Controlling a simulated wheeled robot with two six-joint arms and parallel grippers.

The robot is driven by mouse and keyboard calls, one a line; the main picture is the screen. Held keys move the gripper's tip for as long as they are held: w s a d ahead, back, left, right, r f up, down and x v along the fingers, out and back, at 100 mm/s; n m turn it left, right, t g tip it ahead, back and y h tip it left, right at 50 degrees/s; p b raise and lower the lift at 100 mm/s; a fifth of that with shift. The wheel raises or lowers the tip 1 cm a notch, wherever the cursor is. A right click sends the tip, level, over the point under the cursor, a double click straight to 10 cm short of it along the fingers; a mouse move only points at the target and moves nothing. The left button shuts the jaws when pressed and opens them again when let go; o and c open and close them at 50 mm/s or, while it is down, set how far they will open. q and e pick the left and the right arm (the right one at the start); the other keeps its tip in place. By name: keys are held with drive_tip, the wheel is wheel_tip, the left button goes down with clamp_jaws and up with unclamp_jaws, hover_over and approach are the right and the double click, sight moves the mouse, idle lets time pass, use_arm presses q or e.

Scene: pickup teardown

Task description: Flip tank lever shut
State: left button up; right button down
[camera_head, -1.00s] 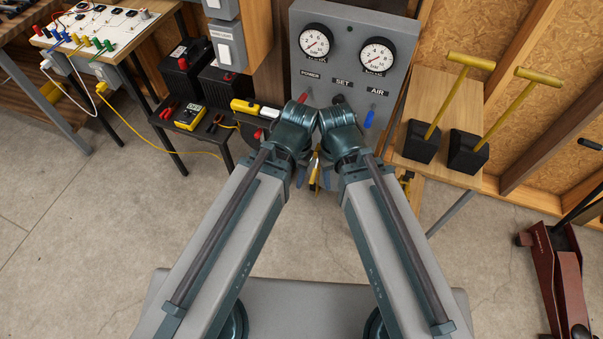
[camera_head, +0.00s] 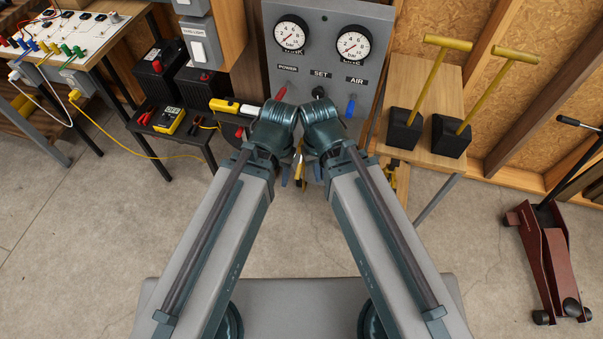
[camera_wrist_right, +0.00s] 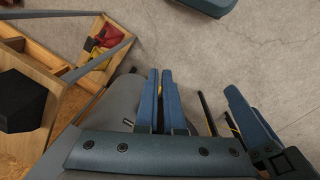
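The grey air panel (camera_head: 322,36) stands behind my arms with two round gauges. Labels read POWER, SET and AIR. Below them are a red lever (camera_head: 281,93), a black knob (camera_head: 318,92) and a blue lever (camera_head: 350,106). A yellow part (camera_head: 299,172) shows between my wrists, mostly hidden; I cannot tell if it is the tank lever. One finger, likely the left gripper's, shows right in the wrist view.
Two black blocks with yellow T-handles (camera_head: 404,130) stand on a wooden bench at right. A small black table (camera_head: 163,142) with meter and tools is left. A red floor jack (camera_head: 548,265) stands far right. The concrete floor between is clear.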

drive_tip(key=w+a+f+m+t+y+b, duration=0.15)
drive_tip(key=w+f+m+b, duration=0.3)
drive_tip(key=f+b, duration=0.7)
drive_tip(key=m+t+y+b, duration=0.65)
drive_tip(key=m+b, duration=0.95)
drive_tip(key=b, duration=1.7)
approach(299, 166)
wheel_tip(299, 166, down, 5)
drive_tip(key=d+h, duration=0.1)
drive_tip(key=d, duration=0.1)
drive_tip(key=shift+d+f+m+b, duration=0.4)
drive_tip(key=shift+m+b, duration=0.05)
drive_tip(key=shift+b, duration=0.2)
drive_tip(key=b+x, duration=0.6)
drive_tip(key=x, duration=0.4)
drive_tip(key=shift+s+a+r+p, duration=0.25)
drive_tip(key=shift+s+r+p, duration=0.05)
drive_tip(key=shift+r+p, duration=0.25)
drive_tip(key=shift+s+a+r+p, duration=0.25)
drive_tip(key=shift+r+p, duration=0.25)
drive_tip(key=shift+r, duration=0.1)
drive_tip(key=shift+s+a+r+p, duration=0.3)
drive_tip(key=shift+r+p, duration=0.25)
drive_tip(key=shift+r, duration=0.1)
